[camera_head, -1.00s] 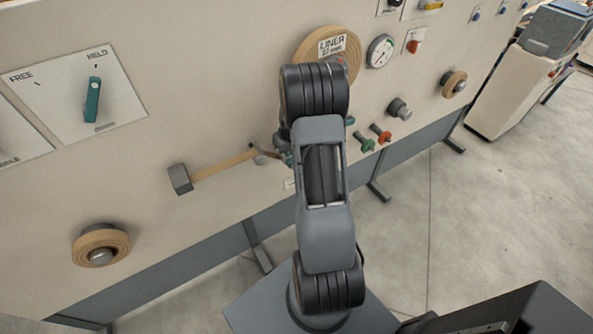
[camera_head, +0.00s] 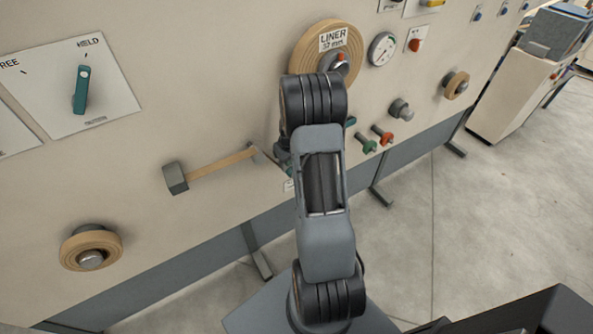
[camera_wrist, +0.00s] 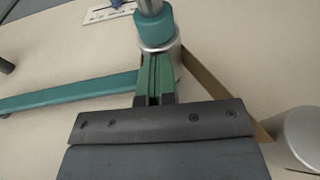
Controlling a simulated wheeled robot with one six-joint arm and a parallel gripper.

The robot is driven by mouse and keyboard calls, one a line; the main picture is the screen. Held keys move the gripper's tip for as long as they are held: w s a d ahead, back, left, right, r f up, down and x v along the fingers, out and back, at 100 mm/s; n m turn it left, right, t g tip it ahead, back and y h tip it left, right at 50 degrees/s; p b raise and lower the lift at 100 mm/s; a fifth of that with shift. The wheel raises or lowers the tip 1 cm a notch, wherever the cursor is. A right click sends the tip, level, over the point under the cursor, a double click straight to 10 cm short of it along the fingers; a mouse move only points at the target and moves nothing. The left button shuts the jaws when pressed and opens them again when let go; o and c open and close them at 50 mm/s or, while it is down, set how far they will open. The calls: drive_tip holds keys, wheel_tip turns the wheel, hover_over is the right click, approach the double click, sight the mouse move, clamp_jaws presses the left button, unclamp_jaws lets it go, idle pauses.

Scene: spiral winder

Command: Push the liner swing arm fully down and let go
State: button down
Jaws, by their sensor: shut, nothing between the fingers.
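The liner swing arm appears to be the teal bar (camera_wrist: 75,92) in the wrist view. It runs from the left edge to behind my fingers; a teal knob (camera_wrist: 153,28) on a metal collar sits just beyond the fingertips. In the head view my own arm hides most of it, and only a small teal piece (camera_head: 350,122) shows to the right. My gripper (camera_wrist: 157,58) is shut and empty, its green fingers close to the collar. I cannot tell whether they touch it or the bar. The liner roll (camera_head: 309,42) is on the panel above.
A tan strip (camera_head: 222,164) runs left to a grey block (camera_head: 175,178). Green (camera_head: 366,143) and red (camera_head: 382,135) knobs and a grey knob (camera_head: 401,109) stick out right of my arm. A lower roll (camera_head: 91,247) is at left.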

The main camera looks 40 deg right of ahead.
drive_tip(key=shift+f+b, duration=2.15)
drive_tip(key=shift+f, duration=0.6)
drive_tip(key=shift+r, duration=0.2)
wheel_tip(320, 180, up, 15)
drive_tip(key=p, duration=0.9)
drive_tip(key=s+a+r+t, duration=0.1)
drive_tip(key=s+a+r, duration=0.7)
drive_tip(key=a, duration=0.3)
drive_tip(key=s+a+r+n+t, duration=0.1)
drive_tip(key=s+a+r, duration=0.7)
drive_tip(key=a, duration=0.4)
drive_tip(key=shift+s+n, duration=0.3)
drive_tip(key=shift+s, duration=0.45)
